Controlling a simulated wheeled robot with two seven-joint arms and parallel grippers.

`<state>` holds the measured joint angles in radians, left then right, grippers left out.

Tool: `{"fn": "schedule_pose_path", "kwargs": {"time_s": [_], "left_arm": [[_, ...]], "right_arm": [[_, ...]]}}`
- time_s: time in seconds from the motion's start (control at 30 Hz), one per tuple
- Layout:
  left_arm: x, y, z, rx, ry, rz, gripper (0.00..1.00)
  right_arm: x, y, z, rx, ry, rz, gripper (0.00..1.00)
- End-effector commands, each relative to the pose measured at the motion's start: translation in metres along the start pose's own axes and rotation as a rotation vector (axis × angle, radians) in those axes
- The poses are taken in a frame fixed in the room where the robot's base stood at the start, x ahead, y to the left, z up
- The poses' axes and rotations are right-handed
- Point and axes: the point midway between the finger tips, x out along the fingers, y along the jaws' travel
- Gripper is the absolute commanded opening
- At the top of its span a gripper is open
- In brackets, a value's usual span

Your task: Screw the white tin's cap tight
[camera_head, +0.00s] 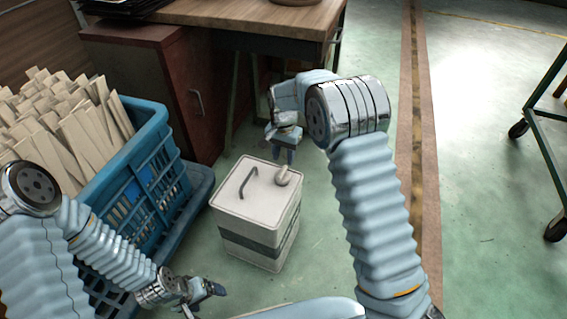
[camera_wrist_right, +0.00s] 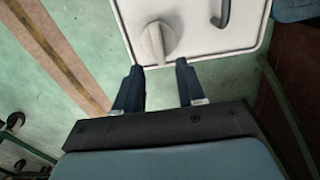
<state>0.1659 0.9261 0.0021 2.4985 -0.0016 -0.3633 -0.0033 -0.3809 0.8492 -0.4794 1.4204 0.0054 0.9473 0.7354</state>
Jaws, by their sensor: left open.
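The white tin (camera_head: 262,205) stands upright on the floor, a square can with a dark band around its side and a dark handle (camera_head: 248,183) on top. Its cap (camera_head: 283,176), pale with a raised grip bar, sits on the top near the right corner. In the right wrist view the cap (camera_wrist_right: 158,42) lies just beyond the fingertips, near the tin's edge. My right gripper (camera_head: 285,153) is above and behind the tin; in its wrist view the fingers (camera_wrist_right: 158,72) are apart with nothing between them. My left gripper (camera_head: 207,294) is open and empty, low in front of the tin's left side.
A blue crate (camera_head: 150,150) full of pale wooden slats (camera_head: 70,125) stands left of the tin. A wooden desk (camera_head: 250,22) with a dark red cabinet (camera_head: 190,90) is behind. A green cart frame (camera_head: 545,130) stands at the right. The floor right of the tin is clear.

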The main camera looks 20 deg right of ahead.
Motion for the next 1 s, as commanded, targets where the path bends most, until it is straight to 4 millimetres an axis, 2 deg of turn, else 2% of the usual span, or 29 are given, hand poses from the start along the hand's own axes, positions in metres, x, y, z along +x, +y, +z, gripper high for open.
{"fn": "schedule_pose_path", "kwargs": {"time_s": [0.03,0.2,0.4,0.57,1.0], "left_arm": [[-0.002,0.001,0.0,0.001,-0.001,0.001,0.85],[-0.005,0.004,0.001,0.002,-0.003,0.002,0.85],[-0.007,0.005,0.001,0.004,-0.004,0.004,0.85],[-0.007,0.006,0.002,0.004,-0.005,0.004,0.85],[-0.007,0.005,0.002,0.004,-0.005,0.004,0.85]], "right_arm": [[-0.015,-0.001,0.0,-0.001,0.003,-0.003,0.39],[-0.055,-0.001,0.0,0.0,0.001,-0.002,0.39],[-0.082,0.0,0.0,0.0,0.0,0.0,0.39],[-0.088,0.0,0.0,0.0,0.0,0.001,0.39],[-0.087,0.0,0.0,0.0,-0.001,0.001,0.39]]}}
